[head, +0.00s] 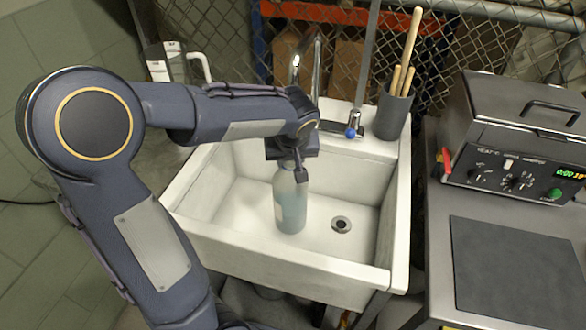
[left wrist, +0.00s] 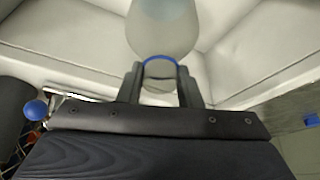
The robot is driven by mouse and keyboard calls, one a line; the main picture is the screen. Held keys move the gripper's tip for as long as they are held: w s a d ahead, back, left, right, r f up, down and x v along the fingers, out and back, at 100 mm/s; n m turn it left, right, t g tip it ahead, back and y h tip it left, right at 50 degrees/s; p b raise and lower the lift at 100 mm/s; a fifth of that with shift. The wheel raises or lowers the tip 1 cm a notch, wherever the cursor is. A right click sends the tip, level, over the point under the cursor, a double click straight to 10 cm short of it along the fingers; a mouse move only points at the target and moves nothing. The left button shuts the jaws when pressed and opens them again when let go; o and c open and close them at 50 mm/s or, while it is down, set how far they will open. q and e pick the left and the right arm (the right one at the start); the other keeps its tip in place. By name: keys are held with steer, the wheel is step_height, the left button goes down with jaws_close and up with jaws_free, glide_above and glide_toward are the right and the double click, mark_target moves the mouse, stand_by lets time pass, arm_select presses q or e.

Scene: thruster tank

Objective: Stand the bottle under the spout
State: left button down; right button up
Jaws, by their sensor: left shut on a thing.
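The bottle (head: 291,203) is a translucent bluish-grey bottle with a pale label, upright inside the white sink (head: 386,232). My left gripper (head: 288,163) is shut on its neck from above. In the left wrist view the two fingers of the gripper (left wrist: 160,82) hold the neck, and the bottle (left wrist: 163,28) extends beyond them. I cannot tell whether its base touches the sink floor. The chrome spout (head: 296,66) rises at the back of the sink, behind my left gripper; part of it is hidden. My right gripper is not in view.
The drain (head: 341,224) lies right of the bottle, with bare basin around it. A blue-tipped tap knob (head: 351,131) and a dark holder (head: 390,110) with wooden handles stand on the back ledge. A white jug (head: 167,62) is at the back left. A control unit (head: 520,140) stands right.

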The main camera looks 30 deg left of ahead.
mark_target(290, 194)
arm_select(q)
steer(key=shift+w+d+r, duration=0.1)
steer(key=shift+w+d, duration=0.1)
steer(key=shift+d, duration=0.25)
steer(key=shift+a+f, duration=0.1)
steer(key=shift+f, duration=1.7)
steer(key=shift+f+b, duration=0.2)
steer(key=shift+b, duration=0.1)
steer(key=c, duration=1)
jaws_free()
steer(key=shift+s, duration=0.1)
